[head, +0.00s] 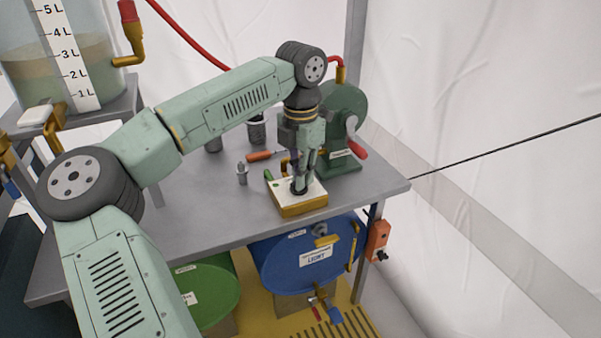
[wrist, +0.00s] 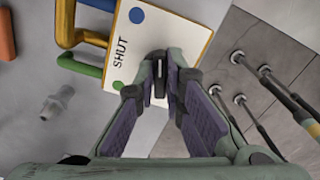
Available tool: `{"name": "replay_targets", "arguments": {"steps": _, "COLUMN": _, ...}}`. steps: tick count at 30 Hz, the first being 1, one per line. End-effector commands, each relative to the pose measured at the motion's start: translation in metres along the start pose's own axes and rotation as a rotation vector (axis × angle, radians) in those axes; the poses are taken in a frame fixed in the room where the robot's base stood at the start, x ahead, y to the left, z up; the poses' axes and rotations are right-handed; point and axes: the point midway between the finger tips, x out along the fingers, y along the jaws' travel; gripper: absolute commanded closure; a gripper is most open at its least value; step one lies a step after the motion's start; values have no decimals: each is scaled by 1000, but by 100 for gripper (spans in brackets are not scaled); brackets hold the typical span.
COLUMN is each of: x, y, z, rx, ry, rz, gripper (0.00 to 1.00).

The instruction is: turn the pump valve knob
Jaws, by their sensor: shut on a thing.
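The pump valve is a white-topped yellow block (head: 299,203) near the front right of the grey table. In the wrist view its white plate (wrist: 183,25) shows the word SHUT, a blue dot and a green dot. Coloured pipes stick out from its side. The dark knob (wrist: 158,68) sits on the plate between my fingertips; its pointing direction is hard to tell. My gripper (head: 301,186) points down onto the block and is shut on the knob. In the wrist view my gripper (wrist: 161,76) hides part of the plate.
A green pump with a red-handled crank (head: 347,108) stands close behind the valve. An orange-handled tool (head: 259,156) and a small metal fitting (head: 242,174) lie to the left. A blue barrel (head: 283,270) and green barrel (head: 215,285) are below the table. A rope (head: 500,150) runs off right.

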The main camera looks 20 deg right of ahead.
Motion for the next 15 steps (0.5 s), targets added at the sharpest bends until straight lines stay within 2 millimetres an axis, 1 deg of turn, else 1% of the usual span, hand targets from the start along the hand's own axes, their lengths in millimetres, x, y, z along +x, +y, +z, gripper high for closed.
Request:
{"name": "replay_targets", "arguments": {"steps": 9, "x": -1, "y": 1, "z": 1, "rx": -1, "ry": -4, "rz": 3, "gripper": 100}}
{"name": "replay_targets", "arguments": {"steps": 10, "x": -1, "y": 1, "z": 1, "rx": -1, "ry": -4, "rz": 3, "gripper": 89}}
{"name": "replay_targets", "arguments": {"steps": 15, "x": -1, "y": 0, "z": 1, "rx": -1, "ry": -3, "rz": 2, "gripper": 77}}
